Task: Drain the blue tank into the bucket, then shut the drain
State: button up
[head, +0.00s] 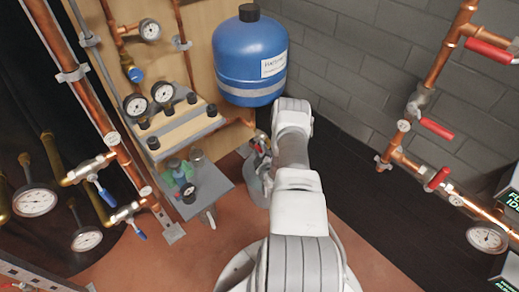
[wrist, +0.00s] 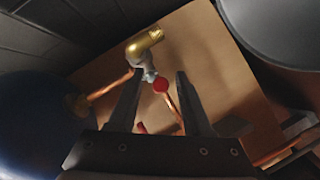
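The blue tank (head: 250,62) hangs on the wooden panel in the head view; its dark blue side (wrist: 32,125) fills the lower left of the wrist view. A brass drain fitting (wrist: 146,43) with a red knob (wrist: 161,84) shows in the wrist view. My gripper (wrist: 157,75) is open, its two fingers apart with the red knob between them in the picture. I cannot tell whether either finger touches it. A grey rounded thing (wrist: 285,28), probably the bucket, is at the upper right. In the head view my arm hides most of the drain area.
A grey shelf (head: 205,190) with small items stands left of my arm. Gauges (head: 163,92) and copper pipes (head: 98,105) crowd the left. Pipes with red-handled valves (head: 437,128) run along the right wall. The dark floor strip at right is clear.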

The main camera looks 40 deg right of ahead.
grip_shut()
jog(key=shift+f, duration=0.1)
jog(key=shift+w+f+m+t+h, duration=0.2)
jog(key=shift+f+m+t+h, duration=0.35)
jog(key=shift+t, duration=0.55)
jog(key=shift+w+f+m+t+h, duration=0.15)
jog(key=shift+f+m+t+h, duration=0.15)
jog(key=shift+m+t, duration=0.2)
jog(key=shift+w+f+m+t+h, duration=0.15)
jog(key=shift+m+t+h, duration=0.15)
jog(key=shift+t, duration=0.3)
jog(key=shift+w, duration=0.1)
jog(key=shift+o, duration=0.4)
grip_release()
jog(key=shift+s+a+f, duration=0.1)
jog(key=shift+s, duration=0.1)
